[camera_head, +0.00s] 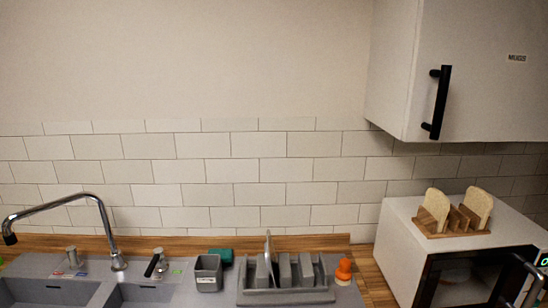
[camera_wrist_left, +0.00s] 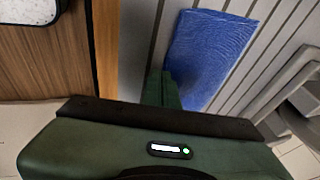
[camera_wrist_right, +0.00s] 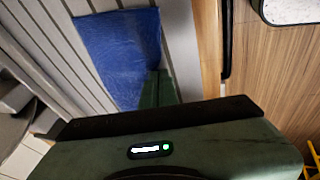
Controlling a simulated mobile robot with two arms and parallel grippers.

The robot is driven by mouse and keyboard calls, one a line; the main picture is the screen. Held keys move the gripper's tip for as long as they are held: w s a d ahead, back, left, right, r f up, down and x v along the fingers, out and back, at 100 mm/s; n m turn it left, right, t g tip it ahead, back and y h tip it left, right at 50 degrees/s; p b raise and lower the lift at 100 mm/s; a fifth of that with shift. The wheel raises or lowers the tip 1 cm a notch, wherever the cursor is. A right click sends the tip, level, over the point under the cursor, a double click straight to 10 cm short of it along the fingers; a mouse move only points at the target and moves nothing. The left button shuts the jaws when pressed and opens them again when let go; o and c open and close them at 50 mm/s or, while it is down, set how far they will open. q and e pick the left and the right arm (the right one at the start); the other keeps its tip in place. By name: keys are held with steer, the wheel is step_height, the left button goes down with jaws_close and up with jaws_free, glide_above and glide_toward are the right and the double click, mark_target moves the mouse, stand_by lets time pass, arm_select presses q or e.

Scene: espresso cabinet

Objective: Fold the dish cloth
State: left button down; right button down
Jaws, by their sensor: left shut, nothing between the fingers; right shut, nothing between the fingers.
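A blue cloth (camera_wrist_left: 208,50) lies spread nearly flat on a grey grooved surface in the left wrist view. It also shows in the right wrist view (camera_wrist_right: 115,48). My left gripper (camera_wrist_left: 162,84) is shut and empty, with its fingers beside the cloth's near left corner in that view. My right gripper (camera_wrist_right: 158,84) is shut and empty, with its fingers overlapping the cloth's near right corner in that view. I cannot tell whether either gripper touches the cloth. Neither gripper nor the cloth shows in the head view.
The head view shows a sink with a chrome faucet (camera_head: 103,215), a grey caddy (camera_head: 208,272), a dish rack (camera_head: 285,279), an orange-handled brush (camera_head: 344,270) and a microwave (camera_head: 410,240) carrying a toast rack (camera_head: 452,220). A wall cabinet (camera_head: 490,85) hangs above the microwave.

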steer(key=shift+f, duration=0.1)
stand_by(0.3)
steer(key=shift+f, duration=0.3)
